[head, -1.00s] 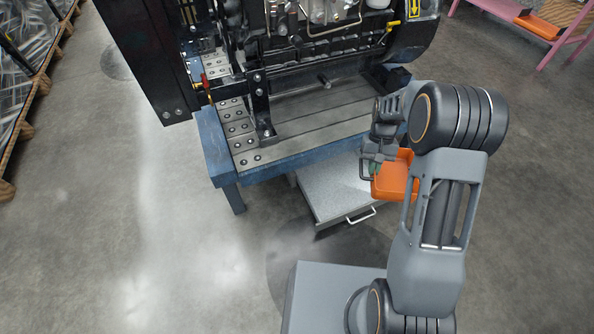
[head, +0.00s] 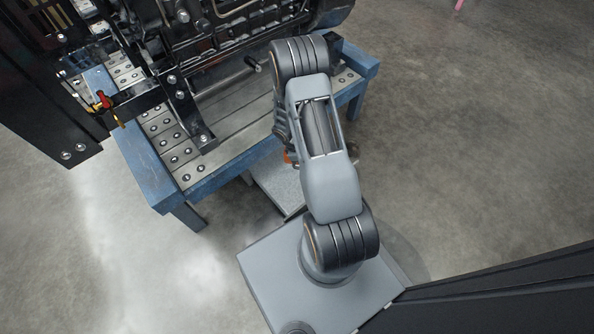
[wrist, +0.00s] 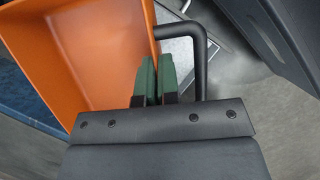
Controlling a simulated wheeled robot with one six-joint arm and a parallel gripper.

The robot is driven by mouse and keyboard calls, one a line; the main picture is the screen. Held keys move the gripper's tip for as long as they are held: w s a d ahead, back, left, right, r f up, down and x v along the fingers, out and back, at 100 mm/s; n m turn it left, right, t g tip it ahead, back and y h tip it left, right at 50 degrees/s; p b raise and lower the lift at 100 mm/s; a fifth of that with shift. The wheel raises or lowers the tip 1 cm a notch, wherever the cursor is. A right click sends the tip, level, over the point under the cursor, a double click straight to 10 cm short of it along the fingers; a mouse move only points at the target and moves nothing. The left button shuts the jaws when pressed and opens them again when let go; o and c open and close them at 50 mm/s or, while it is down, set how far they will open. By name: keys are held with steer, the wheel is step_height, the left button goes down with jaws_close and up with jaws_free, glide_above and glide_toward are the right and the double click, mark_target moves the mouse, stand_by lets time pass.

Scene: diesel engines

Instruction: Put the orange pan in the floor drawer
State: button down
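The orange pan (wrist: 85,45) fills the upper left of the wrist view, empty inside, with a black loop handle (wrist: 199,60) on its side. My gripper (wrist: 157,80) has its green pads close together on the pan's side wall, beside the handle. In the head view only slivers of the pan (head: 290,157) show past my arm, which hides the gripper. The floor drawer (head: 274,186) is a grey drawer pulled out low under the blue bench, partly covered by my arm. A grey speckled surface with a metal edge, likely the drawer (wrist: 176,52), shows beyond the handle.
The blue bench (head: 147,174) carries the diesel engine (head: 215,40) above the drawer. A black cabinet-like block (head: 50,90) stands at the left. Concrete floor (head: 470,150) is clear on the right.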

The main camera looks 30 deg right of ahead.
steer(key=s+a+f+n+t+h+b, duration=0.1)
steer(key=s+a+f+n+t, duration=0.1)
steer(key=f+n, duration=0.35)
steer(key=s+a+f+n+t, duration=0.2)
steer(key=f+n, duration=0.2)
steer(key=f, duration=0.3)
steer(key=w+d+f+b, duration=0.2)
steer(key=w+d+f, duration=0.2)
steer(key=w+d+f+b, duration=0.3)
steer(key=w+d+f, duration=0.1)
steer(key=w+d, duration=0.1)
steer(key=shift+d+f, duration=0.2)
steer(key=shift+f, duration=0.2)
steer(key=shift+w+d+f+b, duration=0.1)
steer(key=shift+f+b, duration=0.4)
steer(key=shift+f, duration=0.4)
steer(key=shift+w+d+f+b, duration=0.1)
steer(key=shift+f+b, duration=0.35)
steer(key=shift+f, duration=0.45)
steer(key=shift+f, duration=0.1)
steer(key=c, duration=1.3)
jaws_free()
steer(key=shift+c, duration=0.2)
